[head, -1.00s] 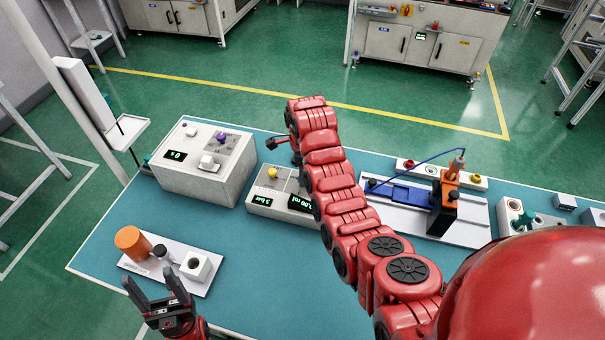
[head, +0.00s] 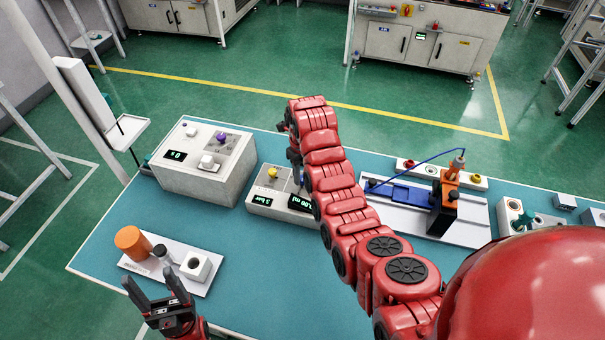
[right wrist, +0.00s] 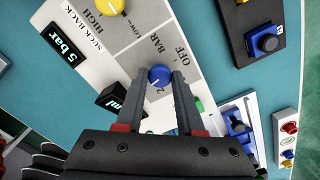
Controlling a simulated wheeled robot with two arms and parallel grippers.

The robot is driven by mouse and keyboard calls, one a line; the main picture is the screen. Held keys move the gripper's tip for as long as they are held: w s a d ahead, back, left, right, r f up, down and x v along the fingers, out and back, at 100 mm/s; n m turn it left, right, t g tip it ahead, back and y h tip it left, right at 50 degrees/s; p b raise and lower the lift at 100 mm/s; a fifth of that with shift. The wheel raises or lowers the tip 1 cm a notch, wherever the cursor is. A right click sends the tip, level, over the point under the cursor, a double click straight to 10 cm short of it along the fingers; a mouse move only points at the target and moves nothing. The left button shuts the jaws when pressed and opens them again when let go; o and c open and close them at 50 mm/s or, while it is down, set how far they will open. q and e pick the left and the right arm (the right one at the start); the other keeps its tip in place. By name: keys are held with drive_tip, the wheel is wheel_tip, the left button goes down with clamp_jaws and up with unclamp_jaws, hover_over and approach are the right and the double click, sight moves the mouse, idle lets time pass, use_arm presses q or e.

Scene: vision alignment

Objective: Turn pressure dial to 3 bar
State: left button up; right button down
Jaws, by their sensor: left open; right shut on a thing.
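The blue dial (right wrist: 159,74) sits on a grey panel marked BAR and OFF, on top of the white controller box (head: 262,207). A display (right wrist: 67,45) on that box appears to read 5 bar. My right gripper (right wrist: 158,80) points down with its two fingers on either side of the blue dial, shut on it. In the head view my right arm hides the dial and most of that gripper. My left gripper (head: 153,290) is open and empty at the front left, in front of a white plate (head: 190,287).
A yellow knob (right wrist: 111,5) and an ml display (right wrist: 116,98) are close to the blue dial. A larger white box (head: 180,185) stands left of the controller. An orange cylinder (head: 130,242) is on the front-left plate. A blue-and-orange fixture (head: 440,205) stands right of my arm.

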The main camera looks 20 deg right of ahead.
drive_tip(key=shift+s+f+m, duration=0.1)
drive_tip(key=shift+m, duration=0.7)
drive_tip(key=c, duration=0.5)
unclamp_jaws()
wheel_tip(320, 180, up, 9)
drive_tip(key=p, duration=0.8)
wheel_tip(320, 180, up, 7)
drive_tip(key=p, duration=0.3)
hover_over(303, 177)
drive_tip(key=shift+s+a+r, duration=0.1)
drive_tip(key=shift+s+r, duration=0.05)
drive_tip(key=shift+r, duration=0.55)
